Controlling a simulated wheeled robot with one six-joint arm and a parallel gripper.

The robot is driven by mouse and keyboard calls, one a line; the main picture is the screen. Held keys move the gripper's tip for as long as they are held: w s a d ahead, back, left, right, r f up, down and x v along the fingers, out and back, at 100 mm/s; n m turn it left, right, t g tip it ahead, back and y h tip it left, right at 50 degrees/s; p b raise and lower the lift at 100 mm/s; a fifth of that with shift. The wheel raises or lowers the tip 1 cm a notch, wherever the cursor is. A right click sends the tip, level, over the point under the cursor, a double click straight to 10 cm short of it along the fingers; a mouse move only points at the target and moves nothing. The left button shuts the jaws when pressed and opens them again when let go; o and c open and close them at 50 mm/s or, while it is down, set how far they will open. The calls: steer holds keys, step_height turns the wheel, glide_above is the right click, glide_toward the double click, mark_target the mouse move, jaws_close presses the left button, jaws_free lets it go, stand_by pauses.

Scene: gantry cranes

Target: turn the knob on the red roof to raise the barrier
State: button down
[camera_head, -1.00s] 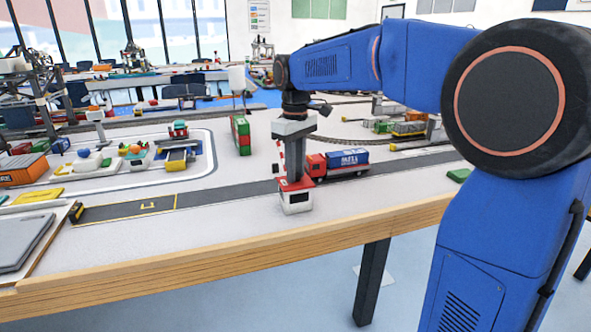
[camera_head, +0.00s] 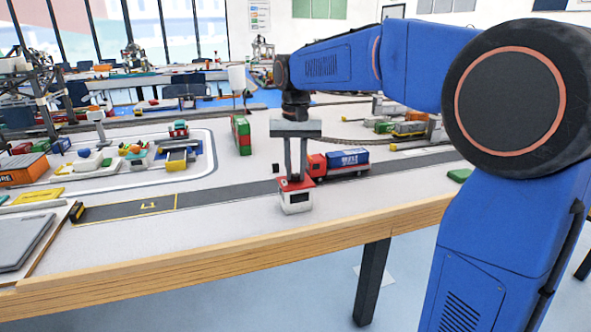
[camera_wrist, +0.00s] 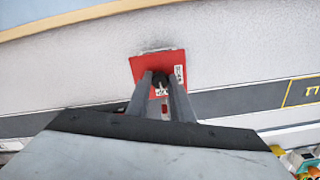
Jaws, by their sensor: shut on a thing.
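A small white booth (camera_head: 296,203) with a red roof (camera_head: 283,185) stands at the near edge of the model road. The red roof also fills the middle of the wrist view (camera_wrist: 147,64). My gripper (camera_head: 295,176) points straight down onto the roof. Its two grey fingers show in the wrist view (camera_wrist: 161,78), shut on a small dark knob (camera_wrist: 160,80) between their tips. I cannot make out the barrier's arm clearly in either view now.
A green and red container stack (camera_head: 242,135) stands behind. The tabletop left of the booth is clear.

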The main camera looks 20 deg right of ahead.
mark_target(297, 176)
steer(key=shift+m, duration=0.7)
steer(key=c, duration=1.6)
jaws_free()
steer(key=shift+o, duration=0.2)
step_height(297, 176, up, 18)
steer(key=shift+f, duration=0.25)
steer(key=s+d+f+n+t, duration=0.2)
steer(key=s+d+f, duration=0.2)
steer(key=s+f, duration=1.1)
steer(key=s+d+f+n+t, duration=0.2)
steer(key=s+d+f, duration=0.2)
steer(key=s+f, duration=1)
steer(key=shift+s+f+t, duration=0.4)
steer(key=shift+s, duration=0.5)
